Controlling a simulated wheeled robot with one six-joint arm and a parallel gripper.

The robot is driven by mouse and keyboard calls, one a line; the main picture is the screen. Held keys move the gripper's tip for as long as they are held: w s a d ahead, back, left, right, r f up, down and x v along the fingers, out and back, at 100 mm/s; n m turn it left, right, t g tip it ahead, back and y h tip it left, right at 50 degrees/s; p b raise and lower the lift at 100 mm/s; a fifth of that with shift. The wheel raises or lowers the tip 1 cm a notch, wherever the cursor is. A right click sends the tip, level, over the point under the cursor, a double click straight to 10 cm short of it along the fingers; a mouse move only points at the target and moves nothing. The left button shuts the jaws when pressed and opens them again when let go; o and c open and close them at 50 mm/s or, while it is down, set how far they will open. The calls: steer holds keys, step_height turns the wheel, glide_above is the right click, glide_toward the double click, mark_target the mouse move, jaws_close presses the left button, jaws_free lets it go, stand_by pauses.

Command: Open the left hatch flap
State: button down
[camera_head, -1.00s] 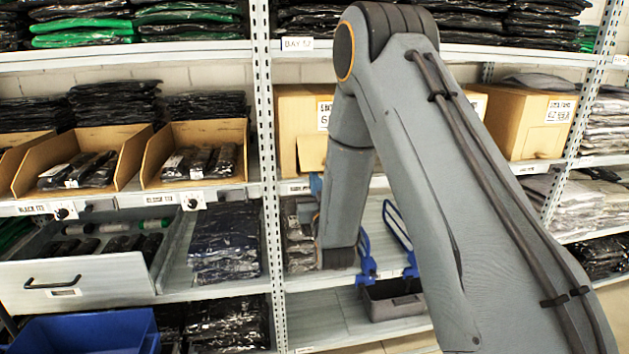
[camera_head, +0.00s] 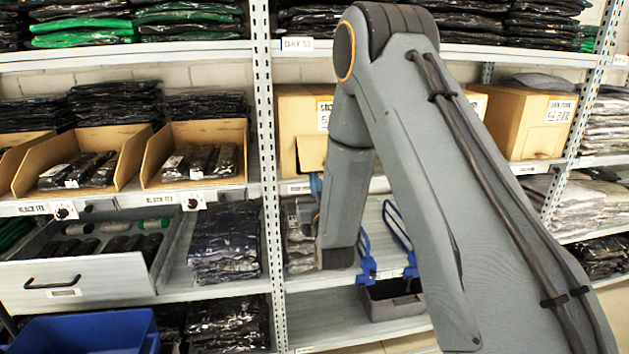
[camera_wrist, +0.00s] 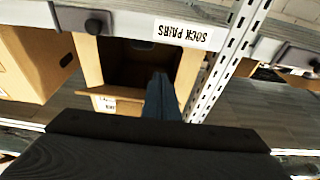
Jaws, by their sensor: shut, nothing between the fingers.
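A cardboard box (camera_head: 301,107) with an open, dark front stands on the middle shelf, partly behind my arm. A brown flap (camera_head: 312,155) hangs at its front. The wrist view is upside down and shows the box opening (camera_wrist: 130,62), with cardboard panels at its sides (camera_wrist: 88,60) (camera_wrist: 188,78) and a labelled piece below (camera_wrist: 115,105). I cannot tell which panel is the left hatch flap. My gripper (camera_wrist: 161,82) is shut and empty, its dark blue fingers in front of the opening in the picture. Contact is unclear. My arm mostly hides the gripper in the head view.
A perforated shelf upright (camera_wrist: 225,65) and a shelf edge with a "SOCK PAIRS" label (camera_wrist: 182,32) are close to the gripper. Another cardboard box (camera_wrist: 32,62) is beside it. An open drawer (camera_head: 80,285) and a blue bin (camera_head: 85,333) are at the lower left.

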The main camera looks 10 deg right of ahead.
mark_target(317, 153)
steer(key=shift+s+r+p, duration=1.2)
steer(key=shift+r+p, duration=1.55)
steer(key=shift+r, duration=1.85)
steer(key=b+v, duration=0.1)
steer(key=v, duration=0.9)
steer(key=shift+f, duration=0.35)
steer(key=shift+s, duration=0.1)
